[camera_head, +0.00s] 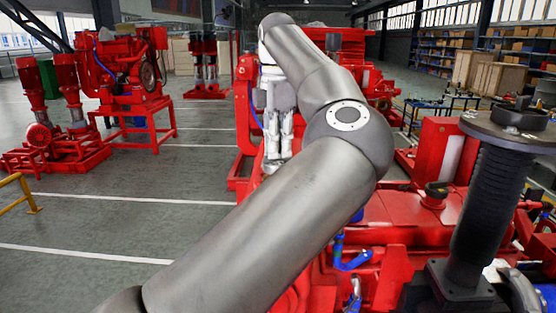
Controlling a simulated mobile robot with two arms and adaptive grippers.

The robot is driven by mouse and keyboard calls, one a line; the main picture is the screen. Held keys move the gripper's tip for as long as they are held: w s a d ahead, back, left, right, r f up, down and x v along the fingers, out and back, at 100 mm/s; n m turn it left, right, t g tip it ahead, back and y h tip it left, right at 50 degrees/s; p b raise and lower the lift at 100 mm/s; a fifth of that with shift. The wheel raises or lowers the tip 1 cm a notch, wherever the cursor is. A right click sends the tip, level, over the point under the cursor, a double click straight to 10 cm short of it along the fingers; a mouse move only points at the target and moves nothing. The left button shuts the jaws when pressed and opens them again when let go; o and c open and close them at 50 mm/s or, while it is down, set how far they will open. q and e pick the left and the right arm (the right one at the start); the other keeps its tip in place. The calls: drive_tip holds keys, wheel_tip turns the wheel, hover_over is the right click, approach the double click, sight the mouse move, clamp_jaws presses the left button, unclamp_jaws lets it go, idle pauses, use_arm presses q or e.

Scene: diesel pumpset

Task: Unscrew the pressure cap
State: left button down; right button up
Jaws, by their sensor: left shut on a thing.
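My left gripper (273,160) points down in the upper middle of the head view, beside the red machine's far left frame. Its pale fingers are close together and shut on a small grey thing at the tips. This looks to be the pressure cap, but it is too small and covered to be sure. I cannot tell whether it still touches a seat. My grey left arm crosses the middle of the view and hides much of the machine behind it. My right gripper is not in view.
The red pumpset (395,212) fills the lower right, with a dark round knob (436,189) on top. A tall black cylinder with a grey flange (515,128) rises at the right. Other red pumpsets (125,85) stand at the left. Open grey floor (120,215) lies between.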

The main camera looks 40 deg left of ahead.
use_arm(q)
drive_tip(key=n+p, duration=0.1)
drive_tip(key=n, duration=0.2)
drive_tip(key=shift+r, duration=0.15)
drive_tip(key=n+p, duration=0.2)
drive_tip(key=n, duration=0.2)
drive_tip(key=shift+n, duration=0.8)
drive_tip(key=n, duration=0.9)
drive_tip(key=shift+r, duration=0.1)
drive_tip(key=shift+r, duration=0.8)
